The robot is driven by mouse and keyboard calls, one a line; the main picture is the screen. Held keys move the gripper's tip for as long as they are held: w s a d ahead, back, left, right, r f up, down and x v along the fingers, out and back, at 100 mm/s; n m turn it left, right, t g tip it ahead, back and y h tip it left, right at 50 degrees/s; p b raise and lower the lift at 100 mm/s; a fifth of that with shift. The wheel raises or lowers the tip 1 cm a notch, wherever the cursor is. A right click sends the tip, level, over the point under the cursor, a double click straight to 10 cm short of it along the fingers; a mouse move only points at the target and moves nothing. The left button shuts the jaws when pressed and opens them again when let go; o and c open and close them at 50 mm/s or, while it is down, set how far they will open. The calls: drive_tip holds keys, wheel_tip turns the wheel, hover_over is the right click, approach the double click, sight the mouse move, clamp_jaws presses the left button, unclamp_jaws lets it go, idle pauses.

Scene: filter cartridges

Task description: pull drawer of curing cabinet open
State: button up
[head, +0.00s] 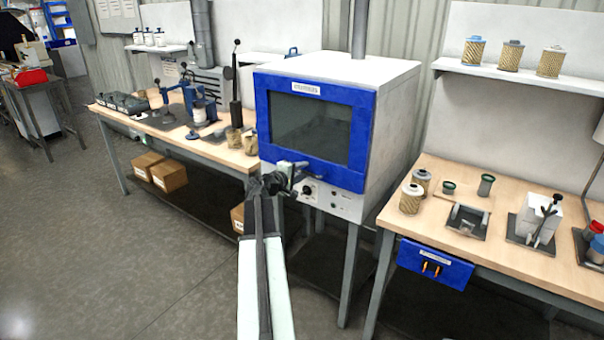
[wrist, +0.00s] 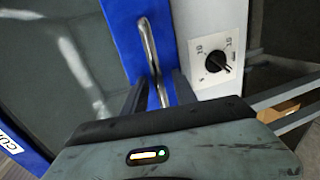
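The curing cabinet (head: 392,115) is a white box on legs with a blue front (head: 366,140) around a dark window. The front looks like a door rather than a drawer, and it sits flush and closed. In the wrist view, its metal bar handle (wrist: 148,42) runs along the blue frame (wrist: 122,30). My gripper (head: 288,176) is at the lower part of the front in the head view. In the wrist view, my gripper (wrist: 160,82) has its dark fingers apart, with the handle's end between them. Whether either finger touches the handle is unclear.
A control panel with a dial (wrist: 216,62) is beside the handle. Workbenches stand left (head: 225,155) and right (head: 478,178) of the cabinet, with tools and filter cartridges. A blue box (head: 420,272) hangs under the right bench. Open floor (head: 130,270) lies at left.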

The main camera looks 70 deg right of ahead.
clamp_jaws()
idle(1.4)
